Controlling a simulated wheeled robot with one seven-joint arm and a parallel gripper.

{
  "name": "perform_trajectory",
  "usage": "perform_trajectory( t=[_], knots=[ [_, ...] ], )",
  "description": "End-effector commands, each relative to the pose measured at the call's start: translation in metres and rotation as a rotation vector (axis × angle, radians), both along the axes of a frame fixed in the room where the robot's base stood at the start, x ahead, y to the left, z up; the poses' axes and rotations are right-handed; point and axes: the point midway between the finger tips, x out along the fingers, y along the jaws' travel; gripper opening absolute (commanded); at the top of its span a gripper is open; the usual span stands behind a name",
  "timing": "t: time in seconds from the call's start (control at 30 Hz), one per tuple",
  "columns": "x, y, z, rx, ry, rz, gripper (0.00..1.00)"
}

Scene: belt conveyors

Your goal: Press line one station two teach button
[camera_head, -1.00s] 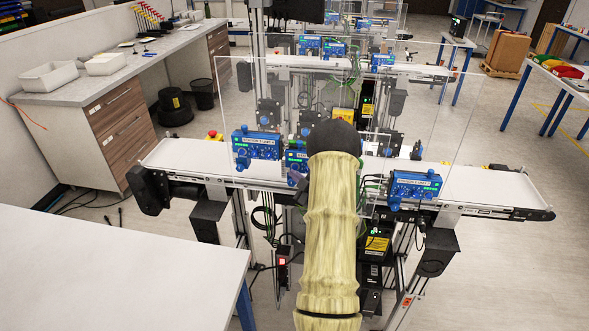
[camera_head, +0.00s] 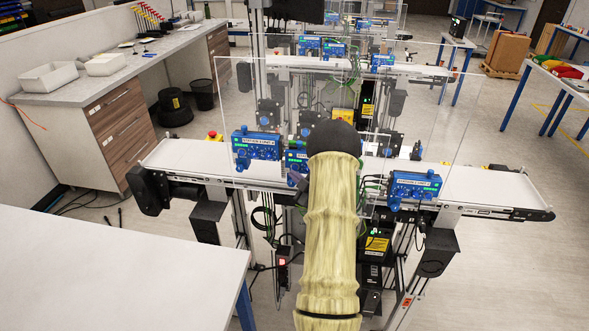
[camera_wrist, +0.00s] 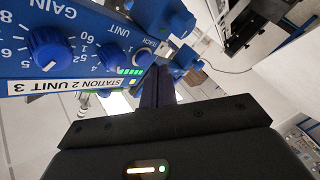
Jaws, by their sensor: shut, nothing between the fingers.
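In the wrist view a blue control box (camera_wrist: 60,60) fills the upper left. Its white label reads "STATION 2 UNIT 3", and it has blue knobs, a row of green lights and small print, partly cut off, that seems to read "TEACH". My gripper (camera_wrist: 158,76) is shut and empty, its dark fingertips close beside the end of the box with that print. I cannot tell whether they touch it. A blue box (camera_head: 296,160) is partly covered by my arm there; others stand at left (camera_head: 256,146) and right (camera_head: 414,186).
A conveyor (camera_head: 490,188) runs across the front, with a clear panel (camera_head: 225,105) standing over it. A white table (camera_head: 110,270) is at the near left. More conveyors (camera_head: 420,70) lie behind. A red stop button (camera_head: 213,134) sits beyond the left belt.

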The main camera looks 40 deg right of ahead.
Motion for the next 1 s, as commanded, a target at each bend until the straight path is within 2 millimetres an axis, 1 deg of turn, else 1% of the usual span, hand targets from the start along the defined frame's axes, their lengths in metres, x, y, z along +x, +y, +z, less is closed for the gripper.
perform_trajectory(
  t=[0.7, 1.0],
  knots=[
    [0.0003, -0.0003, -0.0004, 0.000, 0.000, 0.000, 0.00],
    [0.0054, -0.0063, -0.0006, -0.001, 0.000, 0.000, 0.00]
  ],
)
